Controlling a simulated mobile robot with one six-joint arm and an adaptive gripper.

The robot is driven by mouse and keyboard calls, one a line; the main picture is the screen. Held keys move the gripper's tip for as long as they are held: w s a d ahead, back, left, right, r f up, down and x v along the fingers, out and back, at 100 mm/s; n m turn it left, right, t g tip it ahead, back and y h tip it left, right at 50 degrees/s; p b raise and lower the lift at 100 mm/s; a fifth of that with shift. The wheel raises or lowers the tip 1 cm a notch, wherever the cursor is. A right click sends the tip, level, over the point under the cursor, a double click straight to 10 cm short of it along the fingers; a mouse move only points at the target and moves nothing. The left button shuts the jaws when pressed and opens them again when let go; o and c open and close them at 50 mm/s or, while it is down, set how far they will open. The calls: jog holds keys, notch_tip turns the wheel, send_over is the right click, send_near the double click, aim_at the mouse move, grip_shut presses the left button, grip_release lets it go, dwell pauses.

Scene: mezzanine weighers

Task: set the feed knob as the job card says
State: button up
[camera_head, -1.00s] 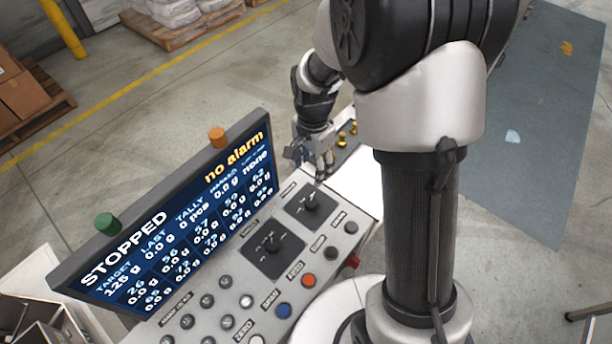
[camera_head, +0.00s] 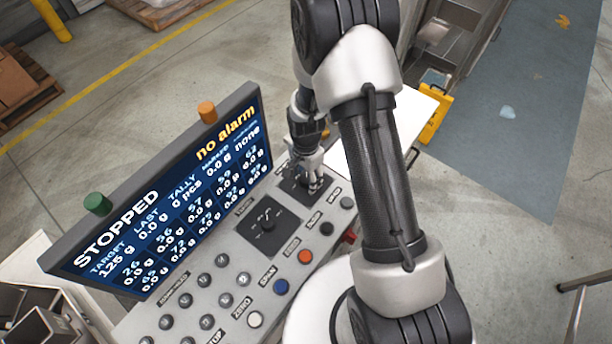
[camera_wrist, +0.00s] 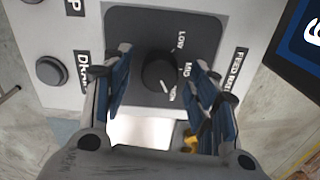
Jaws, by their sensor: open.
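The feed knob (camera_wrist: 158,73) is a round black dial on a dark square plate (camera_wrist: 125,22) marked LOW, MID and a third, partly covered word. A pale mark shows at the knob's lower right edge; I cannot tell its setting for certain. My gripper (camera_wrist: 160,80) is open, with blue-padded fingers on either side of the knob and gaps beside it. In the head view my gripper (camera_head: 314,186) is over the upper right plate of the console and hides most of that knob. No job card is readable in view.
The screen (camera_head: 170,205) reads STOPPED, no alarm, target 125 g. A second black knob (camera_head: 267,226) sits left of my gripper. An orange button (camera_head: 305,257), a blue button (camera_head: 281,286) and several grey buttons lie nearer. A yellow piece (camera_head: 436,112) stands beyond the console.

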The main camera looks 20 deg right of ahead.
jog(key=shift+f, duration=0.15)
jog(key=shift+c, duration=0.4)
jog(key=c, duration=1)
jog(key=shift+n, duration=0.4)
jog(key=n+b, duration=0.2)
jog(key=n, duration=0.1)
jog(key=shift+n, duration=0.4)
jog(key=n+b, duration=0.2)
jog(key=n, duration=0.3)
jog(key=n+b, duration=0.2)
jog(key=n, duration=0.5)
jog(key=shift+n, duration=0.3)
jog(key=n+b, duration=0.1)
jog(key=n, duration=0.5)
jog(key=shift+n, duration=0.6)
